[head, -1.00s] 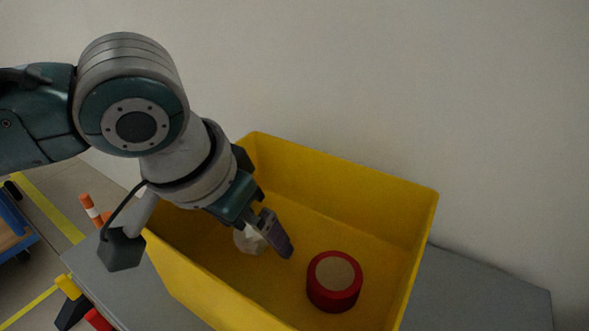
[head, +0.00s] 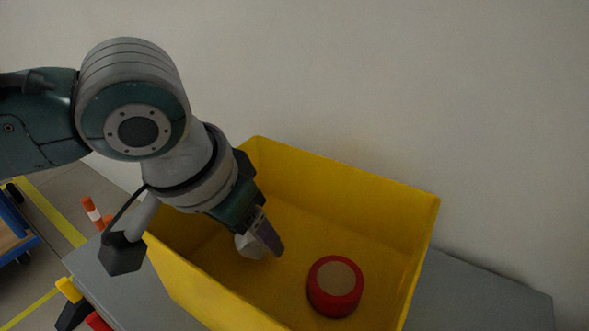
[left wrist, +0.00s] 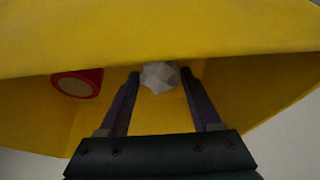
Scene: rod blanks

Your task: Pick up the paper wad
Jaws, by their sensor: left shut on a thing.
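The paper wad (left wrist: 159,77) is a pale, crumpled, faceted lump. In the left wrist view it sits between the fingertips of my left gripper (left wrist: 160,80). In the head view the wad (head: 246,246) shows beside the fingers, low inside the yellow bin (head: 350,205). My left gripper (head: 262,240) reaches down into the bin and is shut on the wad. The near finger hides part of the wad in the head view. I cannot tell whether the wad touches the bin floor. My right gripper is not in view.
A red roll of tape (head: 335,287) lies in the bin to the right of my gripper; it also shows in the left wrist view (left wrist: 77,83). The bin stands on a grey table (head: 480,290) against a plain wall. The bin walls rise around my gripper.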

